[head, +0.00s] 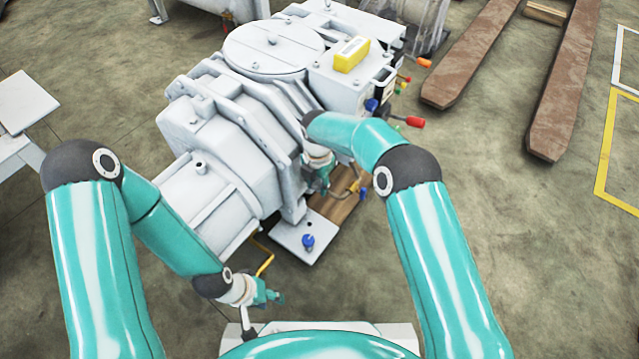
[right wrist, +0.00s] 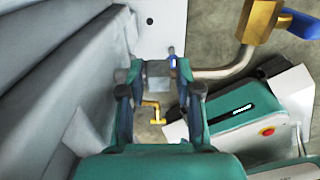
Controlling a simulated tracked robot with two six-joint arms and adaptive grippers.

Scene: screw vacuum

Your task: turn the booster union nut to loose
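My right gripper (head: 320,182) is beside the white pump (head: 225,130), at its lower right side, close to a bent metal pipe (right wrist: 225,72). In the right wrist view, the two fingers of this gripper (right wrist: 159,72) stand apart on either side of a grey block (right wrist: 158,76) at the pipe's end, which looks like the union nut. I cannot tell whether the fingers touch it. The pipe leads to a brass valve (right wrist: 258,20) with a blue handle (right wrist: 304,24). My left gripper (head: 270,296) is low in the head view, away from the pipe; its fingers are too small to judge.
A white base plate (head: 290,238) with a blue knob (head: 308,241) lies below my right gripper. A yellow bent rod (head: 265,264) is near my left gripper. A red-handled fitting (head: 414,122) sticks out of the pump. Brown beams (head: 565,85) lie at the upper right; the floor between is clear.

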